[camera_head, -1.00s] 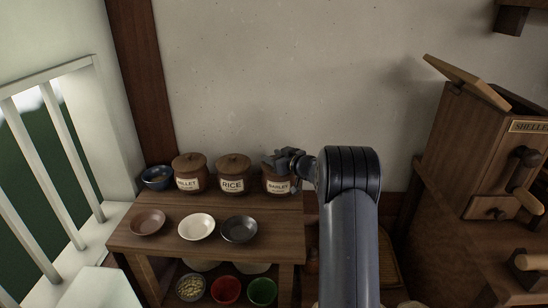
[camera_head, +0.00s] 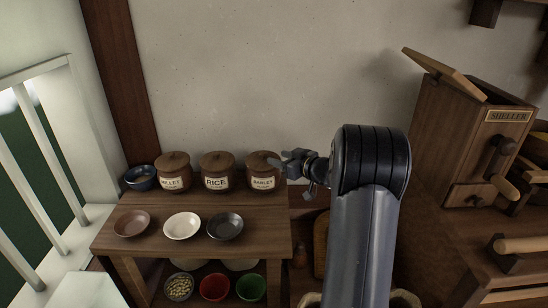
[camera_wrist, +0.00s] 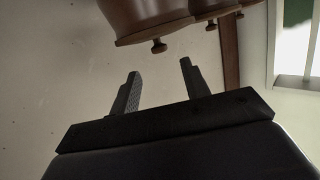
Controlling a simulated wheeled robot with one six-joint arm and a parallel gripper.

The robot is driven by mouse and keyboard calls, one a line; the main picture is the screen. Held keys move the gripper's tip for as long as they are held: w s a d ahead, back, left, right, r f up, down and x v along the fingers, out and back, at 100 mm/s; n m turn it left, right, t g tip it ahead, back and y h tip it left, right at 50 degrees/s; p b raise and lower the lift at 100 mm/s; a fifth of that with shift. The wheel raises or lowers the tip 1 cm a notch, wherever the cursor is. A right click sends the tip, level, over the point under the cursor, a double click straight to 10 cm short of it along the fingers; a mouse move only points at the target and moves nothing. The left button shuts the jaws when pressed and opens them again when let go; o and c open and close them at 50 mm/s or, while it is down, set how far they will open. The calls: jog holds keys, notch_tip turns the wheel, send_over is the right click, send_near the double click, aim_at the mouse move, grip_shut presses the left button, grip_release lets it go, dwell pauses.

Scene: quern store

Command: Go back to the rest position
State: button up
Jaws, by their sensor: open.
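My gripper (camera_head: 291,165) is at the end of my dark arm, at the right end of the wooden table (camera_head: 270,208), beside the barley jar (camera_head: 263,171). In the wrist view its two fingers (camera_wrist: 158,90) stand apart with nothing between them.
The rice jar (camera_head: 217,171), millet jar (camera_head: 174,172) and a blue bowl (camera_head: 141,178) line the table's back. Brown (camera_head: 132,223), white (camera_head: 182,226) and dark (camera_head: 225,227) dishes sit in front. Bowls with contents stand below. A wooden sheller (camera_head: 452,135) stands at right.

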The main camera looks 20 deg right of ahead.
aim_at(258, 155)
dwell(0.4)
jog(key=x, duration=1.2)
jog(key=shift+f+p, duration=0.1)
jog(key=shift+p, duration=0.2)
jog(key=shift+f+b, duration=0.25)
jog(key=shift+b, duration=0.3)
jog(key=shift+s+r+p, duration=0.1)
jog(key=shift+r+p, duration=0.3)
jog(key=shift+p, duration=0.05)
jog(key=shift+f, duration=0.15)
